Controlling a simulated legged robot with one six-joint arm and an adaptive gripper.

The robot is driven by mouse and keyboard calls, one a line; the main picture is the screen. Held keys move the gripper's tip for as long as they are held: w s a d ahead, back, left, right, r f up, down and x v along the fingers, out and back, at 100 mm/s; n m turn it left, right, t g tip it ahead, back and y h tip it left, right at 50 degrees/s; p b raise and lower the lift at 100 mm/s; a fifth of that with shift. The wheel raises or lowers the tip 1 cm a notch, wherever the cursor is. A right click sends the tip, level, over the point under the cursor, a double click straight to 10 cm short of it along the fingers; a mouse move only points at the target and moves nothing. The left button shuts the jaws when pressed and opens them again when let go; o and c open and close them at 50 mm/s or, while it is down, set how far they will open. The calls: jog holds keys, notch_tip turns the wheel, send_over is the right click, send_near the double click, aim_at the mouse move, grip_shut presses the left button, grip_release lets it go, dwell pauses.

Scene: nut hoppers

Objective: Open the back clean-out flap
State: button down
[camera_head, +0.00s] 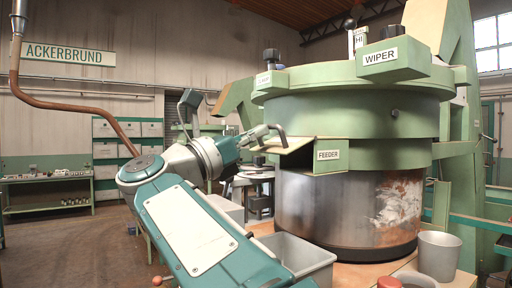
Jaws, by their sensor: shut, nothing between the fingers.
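The large green and steel hopper machine (348,205) fills the right half of the view. A beige, open-topped tray-like part (288,148) juts from its left side beside the FEEDER label (328,155). No part marked as the back clean-out flap is in view, and the machine's far side is hidden. My gripper (277,137) is shut and empty. Its tip is at the beige part's upper left edge in the picture; I cannot tell whether they touch.
A grey bin (300,252) and a metal cup (438,254) stand at the hopper's base. A WIPER block (390,58) and a lever (350,38) are on top. A brown pipe (60,104) hangs at left. Open floor lies at lower left.

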jog(key=shift+w+d+r, duration=0.1)
jog(key=shift+d+r, duration=0.05)
jog(key=shift+r, duration=0.4)
jog(key=shift+w+d+r, duration=0.1)
jog(key=shift+r, duration=0.5)
jog(key=v, duration=1.2)
